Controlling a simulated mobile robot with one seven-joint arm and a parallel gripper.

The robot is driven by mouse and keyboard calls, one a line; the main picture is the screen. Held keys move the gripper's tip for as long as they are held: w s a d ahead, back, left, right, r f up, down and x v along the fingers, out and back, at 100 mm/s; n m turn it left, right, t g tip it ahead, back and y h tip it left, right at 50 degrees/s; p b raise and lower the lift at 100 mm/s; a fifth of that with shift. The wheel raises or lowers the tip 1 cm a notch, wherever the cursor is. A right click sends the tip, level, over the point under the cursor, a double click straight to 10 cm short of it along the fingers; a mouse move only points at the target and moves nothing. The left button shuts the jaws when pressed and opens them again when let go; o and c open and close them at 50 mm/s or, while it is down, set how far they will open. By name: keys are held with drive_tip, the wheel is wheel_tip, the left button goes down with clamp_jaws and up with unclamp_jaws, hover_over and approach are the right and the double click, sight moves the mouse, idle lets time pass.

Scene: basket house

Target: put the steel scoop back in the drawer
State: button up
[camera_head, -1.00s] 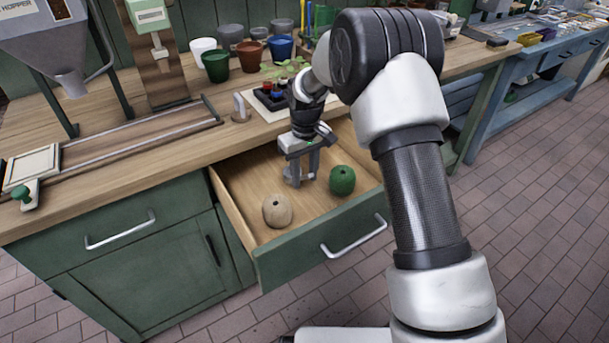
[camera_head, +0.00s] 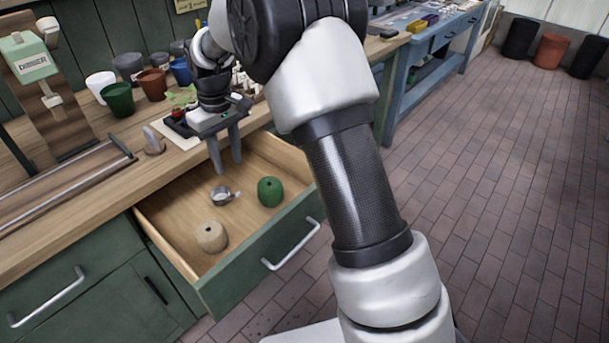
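The steel scoop (camera_head: 221,196) lies in the open drawer (camera_head: 262,258), on its wooden floor. It is a small shiny metal cup with a short handle pointing right. A green ball-like object (camera_head: 270,191) sits to its right and a tan one (camera_head: 211,236) in front of it. My gripper (camera_head: 226,170) points down above the back part of the drawer, over and apart from the scoop. Its two fingers show a gap between them with nothing held.
The drawer stands pulled out from the green bench. On the benchtop are several pots, including a green one (camera_head: 118,99) and a white one (camera_head: 101,86), and a seedling tray (camera_head: 178,124). A blue table (camera_head: 430,50) stands at the back.

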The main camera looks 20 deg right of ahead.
drive_tip(key=s+d+r+m+t, duration=0.1)
drive_tip(key=s+d+r, duration=0.25)
drive_tip(key=r, duration=0.25)
drive_tip(key=s+d+r+m+t, duration=0.1)
drive_tip(key=s+d+r, duration=0.25)
drive_tip(key=r, duration=0.25)
drive_tip(key=s+d+r+m+t, duration=0.1)
drive_tip(key=s+d, duration=0.3)
drive_tip(key=s, duration=0.7)
drive_tip(key=s+d+r+m+t, duration=0.2)
drive_tip(key=s+d+m, duration=0.1)
drive_tip(key=s, duration=0.9)
drive_tip(key=shift+d+r, duration=0.3)
drive_tip(key=shift+d, duration=0.35)
